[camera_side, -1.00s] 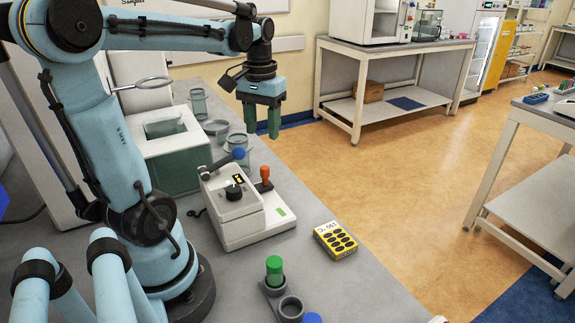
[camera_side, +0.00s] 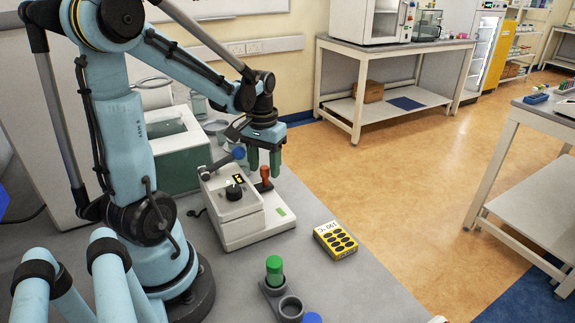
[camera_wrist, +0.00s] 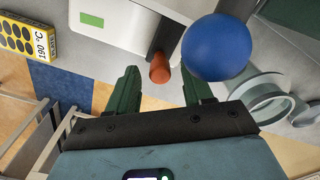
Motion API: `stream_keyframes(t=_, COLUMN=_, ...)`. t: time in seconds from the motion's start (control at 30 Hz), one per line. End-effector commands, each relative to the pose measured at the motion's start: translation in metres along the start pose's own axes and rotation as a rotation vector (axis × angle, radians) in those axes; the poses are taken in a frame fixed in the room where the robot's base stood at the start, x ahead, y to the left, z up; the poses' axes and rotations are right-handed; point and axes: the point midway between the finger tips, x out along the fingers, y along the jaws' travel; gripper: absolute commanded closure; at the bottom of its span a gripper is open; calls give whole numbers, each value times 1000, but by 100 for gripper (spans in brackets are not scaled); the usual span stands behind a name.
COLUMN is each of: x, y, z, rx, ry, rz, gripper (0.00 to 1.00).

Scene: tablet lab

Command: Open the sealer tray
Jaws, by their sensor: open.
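The sealer (camera_side: 240,208) is a white bench machine with a black knob and a blue-tipped lever (camera_side: 238,153). Its red-orange tray handle (camera_side: 264,177) stands up at the far right side of the body. My gripper (camera_side: 264,172) is open with green fingers pointing down around or just behind the handle. In the wrist view the handle (camera_wrist: 160,69) shows beyond and between the fingertips (camera_wrist: 160,88), with nothing clearly gripped. The blue ball of the lever (camera_wrist: 216,47) looms close by the right finger. Whether the fingers touch the handle cannot be told.
A yellow-black card (camera_side: 335,240) marked 190 °C lies right of the sealer. A green-capped tube in a grey holder (camera_side: 275,268) stands at the front. A green-and-white box (camera_side: 178,150) and glassware (camera_wrist: 258,97) stand close behind. The bench's right edge is near.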

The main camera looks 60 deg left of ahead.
Motion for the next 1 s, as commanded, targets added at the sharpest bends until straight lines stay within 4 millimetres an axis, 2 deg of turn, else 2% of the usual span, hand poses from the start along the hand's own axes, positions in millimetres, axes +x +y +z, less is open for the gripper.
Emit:
stream_keyframes(t=0.2, x=0, y=0, z=0, rx=0, ry=0, rz=0, gripper=49)
stream_keyframes(t=0.53, x=0, y=0, z=0, rx=0, ry=0, rz=0, gripper=100)
stream_keyframes(t=0.83, x=0, y=1, z=-2, rx=1, ry=0, rz=0, gripper=100)
stream_keyframes(t=1.0, x=-1, y=12, z=-19, rx=4, ry=0, rz=0, gripper=100)
